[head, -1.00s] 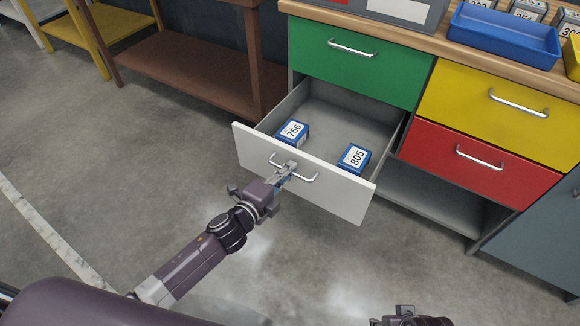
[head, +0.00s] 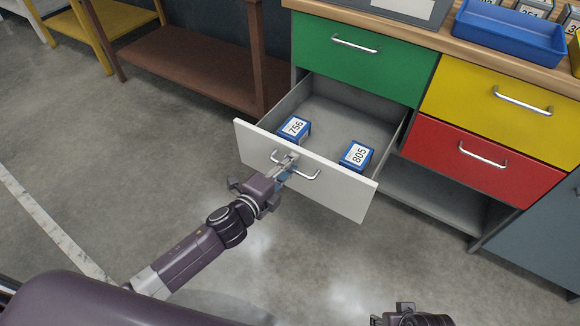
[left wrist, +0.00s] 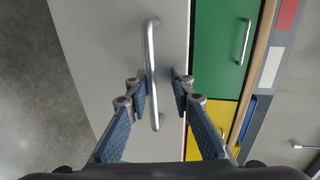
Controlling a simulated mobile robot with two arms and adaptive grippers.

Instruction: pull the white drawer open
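The white drawer (head: 335,190), under the green drawer (head: 355,68), stands pulled well out, with its inside showing. Its metal bar handle (head: 308,178) is on the front. Two blue boxes lie in it, one labelled 756 (head: 294,128) and one labelled 805 (head: 356,156). My left gripper (head: 290,161) is at the handle. In the left wrist view its fingers (left wrist: 160,82) stand apart on either side of the handle (left wrist: 151,75), with a gap on the right side. My right gripper (head: 405,312) shows only partly at the bottom edge.
A yellow drawer (head: 480,115) and a red drawer (head: 465,180) are to the right. A blue tray (head: 510,38) stands on the wooden top. A brown table (head: 190,75) stands at the left. The floor (head: 130,180) before the drawer is clear.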

